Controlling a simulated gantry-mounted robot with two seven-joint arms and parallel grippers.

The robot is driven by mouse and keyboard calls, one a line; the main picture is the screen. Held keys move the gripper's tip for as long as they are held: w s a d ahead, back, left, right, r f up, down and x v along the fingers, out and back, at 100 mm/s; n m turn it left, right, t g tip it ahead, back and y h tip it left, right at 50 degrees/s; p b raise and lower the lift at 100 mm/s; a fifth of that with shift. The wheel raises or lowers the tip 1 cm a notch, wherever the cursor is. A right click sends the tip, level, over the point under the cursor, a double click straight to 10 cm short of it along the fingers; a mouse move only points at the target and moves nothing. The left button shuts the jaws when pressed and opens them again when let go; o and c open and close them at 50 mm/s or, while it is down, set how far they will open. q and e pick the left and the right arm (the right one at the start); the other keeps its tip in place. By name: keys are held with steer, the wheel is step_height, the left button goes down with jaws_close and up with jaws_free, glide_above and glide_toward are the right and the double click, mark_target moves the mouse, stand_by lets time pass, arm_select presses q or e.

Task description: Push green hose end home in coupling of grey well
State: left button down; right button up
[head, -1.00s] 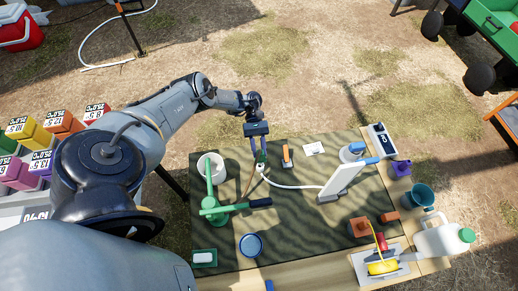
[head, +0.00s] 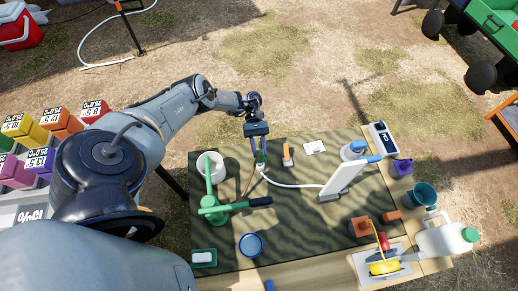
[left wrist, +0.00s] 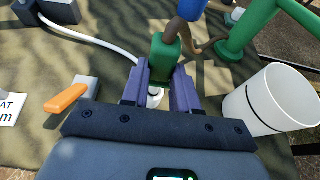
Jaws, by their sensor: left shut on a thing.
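My left gripper (head: 259,152) is shut on the green hose end (left wrist: 164,58), which stands roughly upright between the two purple fingers in the left wrist view. A brown hose (left wrist: 186,30) runs from it towards the green hand pump (head: 211,203). A small white fitting (left wrist: 155,93) shows right below the hose end, partly hidden by the fingers. A white tube (head: 295,185) runs from there to the foot of a white upright panel (head: 342,177). I cannot tell how deep the hose end sits, or make out a grey well. My right gripper is out of view.
An orange-handled grey tool (head: 287,156) lies close beside the gripper. A white bucket (head: 210,166) stands to the left, behind the pump. A blue round dish (head: 251,245) is nearer me. The mat's middle is mostly clear.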

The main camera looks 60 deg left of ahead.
arm_select(q)
steer(key=shift+f+b, duration=1.5)
steer(key=shift+f, duration=0.15)
steer(key=c, duration=0.8)
jaws_free()
steer(key=b+v, duration=0.5)
steer(key=v, duration=0.6)
steer(key=shift+d, duration=0.1)
